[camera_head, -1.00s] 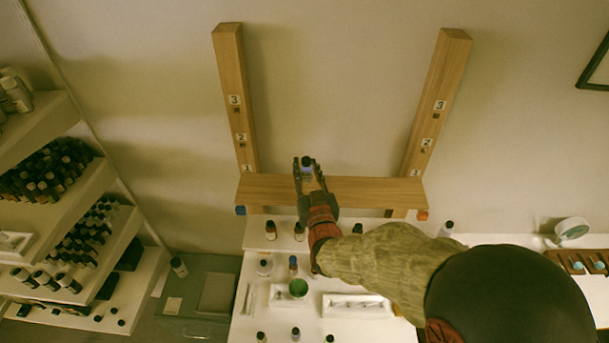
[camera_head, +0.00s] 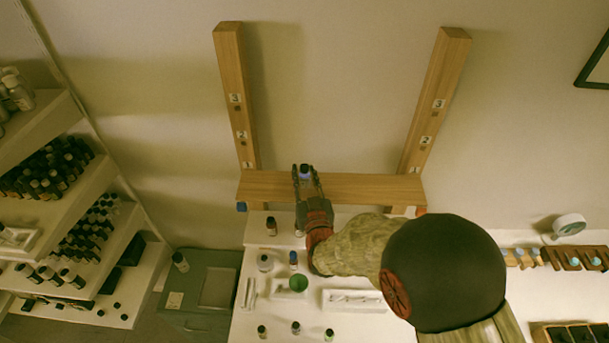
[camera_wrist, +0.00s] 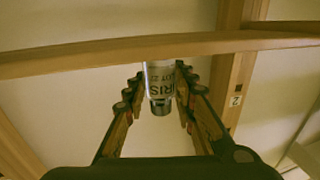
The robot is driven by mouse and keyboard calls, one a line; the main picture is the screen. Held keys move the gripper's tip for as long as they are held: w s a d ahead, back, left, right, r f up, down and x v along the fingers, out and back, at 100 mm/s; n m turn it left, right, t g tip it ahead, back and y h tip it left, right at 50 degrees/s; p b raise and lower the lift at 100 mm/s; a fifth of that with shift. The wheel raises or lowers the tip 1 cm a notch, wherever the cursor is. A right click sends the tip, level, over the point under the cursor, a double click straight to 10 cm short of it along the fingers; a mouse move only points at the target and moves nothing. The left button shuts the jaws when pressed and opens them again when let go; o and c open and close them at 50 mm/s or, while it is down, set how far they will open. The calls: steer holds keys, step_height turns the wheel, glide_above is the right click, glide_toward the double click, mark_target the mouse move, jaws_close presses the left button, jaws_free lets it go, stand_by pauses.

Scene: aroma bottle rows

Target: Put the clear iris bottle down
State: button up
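The clear iris bottle (camera_wrist: 160,82), with a dark cap and a label reading "IRIS", sits between the fingertips of my gripper (camera_wrist: 161,76) in the wrist view. Its cap end points down in that picture and its other end meets the edge of the wooden shelf board (camera_wrist: 80,58). In the head view my gripper (camera_head: 305,175) reaches over the board (camera_head: 375,188) from the front, with the dark cap of the bottle (camera_head: 305,169) between its fingers. The fingers are closed in on both sides of the bottle. Whether its base touches the board is hidden.
Two wooden posts (camera_head: 238,100) (camera_head: 435,100) with number labels rise at the board's ends. Shelves of bottles (camera_head: 45,180) stand at left. The board is otherwise bare.

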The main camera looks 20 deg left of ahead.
steer(key=o, duration=0.4)
steer(key=shift+r, duration=0.15)
steer(key=b+v, duration=0.2)
steer(key=v, duration=1)
steer(key=shift+d, duration=0.1)
